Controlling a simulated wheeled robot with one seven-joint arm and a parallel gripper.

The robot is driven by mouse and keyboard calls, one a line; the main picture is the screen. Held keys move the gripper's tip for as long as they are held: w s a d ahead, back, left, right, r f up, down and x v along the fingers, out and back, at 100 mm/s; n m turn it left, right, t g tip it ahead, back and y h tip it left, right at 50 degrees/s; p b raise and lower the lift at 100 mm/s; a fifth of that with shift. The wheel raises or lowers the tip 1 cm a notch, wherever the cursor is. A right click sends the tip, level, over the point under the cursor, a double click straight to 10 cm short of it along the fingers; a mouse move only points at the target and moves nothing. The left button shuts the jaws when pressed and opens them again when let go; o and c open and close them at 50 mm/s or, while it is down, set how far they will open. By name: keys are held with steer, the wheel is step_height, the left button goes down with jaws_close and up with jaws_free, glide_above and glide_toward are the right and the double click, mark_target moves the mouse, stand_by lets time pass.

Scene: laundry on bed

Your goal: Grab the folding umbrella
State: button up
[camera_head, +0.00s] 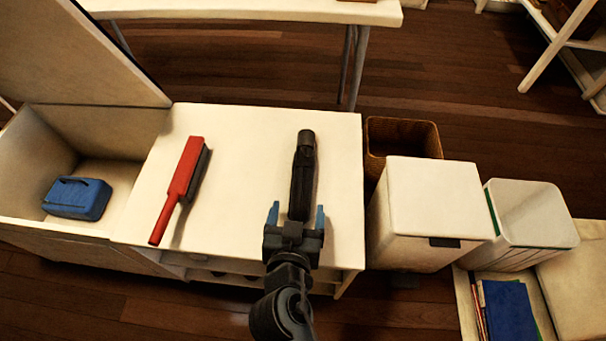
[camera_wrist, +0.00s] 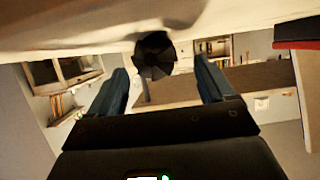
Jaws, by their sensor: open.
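The folding umbrella (camera_head: 303,175) is black and lies lengthwise on the white cabinet top, its narrower handle end pointing away from me. My gripper (camera_head: 295,214) is open at the umbrella's near end, with its blue fingers on either side of that end in the head view. In the wrist view the umbrella's round dark end (camera_wrist: 154,58) shows ahead, between and beyond the open fingertips (camera_wrist: 160,66). I cannot tell whether the fingers touch it.
A red brush (camera_head: 180,188) lies left of the umbrella on the cabinet top (camera_head: 245,150). A blue case (camera_head: 77,198) sits in the open box at left. A wicker basket (camera_head: 402,137) and white bins (camera_head: 430,200) stand at right.

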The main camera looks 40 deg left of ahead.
mark_target(300, 201)
steer(key=x, duration=0.4)
steer(key=shift+w+b, duration=0.15)
steer(key=shift+b, duration=0.2)
steer(key=c, duration=1.3)
steer(key=shift+r, duration=0.15)
